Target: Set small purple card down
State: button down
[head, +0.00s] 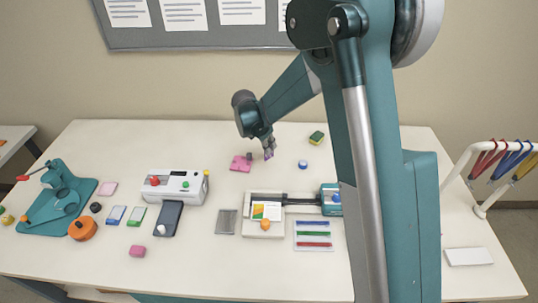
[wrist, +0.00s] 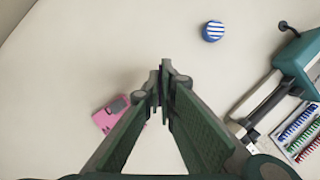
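My gripper (head: 266,148) hangs above the back middle of the white table, fingers pointing down. In the wrist view its fingertips (wrist: 162,88) come together on a thin dark purple edge. This looks like the small purple card (head: 269,154), which shows as a purple patch at the fingertips in the head view. The card is mostly hidden by the fingers and is held above the table. A pink object with a grey part (head: 240,163) lies on the table just left of the gripper; it also shows in the wrist view (wrist: 106,119), partly behind the left finger.
A blue-and-white striped round item (head: 303,164) and a green-yellow sponge (head: 316,138) lie to the right. A white laminator-like machine (head: 175,188) stands to the left. A slide device (head: 265,228) with a teal end is in front. Bare table surrounds the pink object.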

jog(key=shift+f, duration=0.25)
jog(key=shift+f, duration=1.8)
jog(key=shift+f+b, duration=0.2)
jog(key=shift+b, duration=0.1)
jog(key=c, duration=2.7)
grip_release()
jog(key=shift+r, duration=0.15)
jog(key=shift+p+v, duration=0.5)
jog(key=shift+v, duration=5.55)
jog(key=shift+d, duration=0.1)
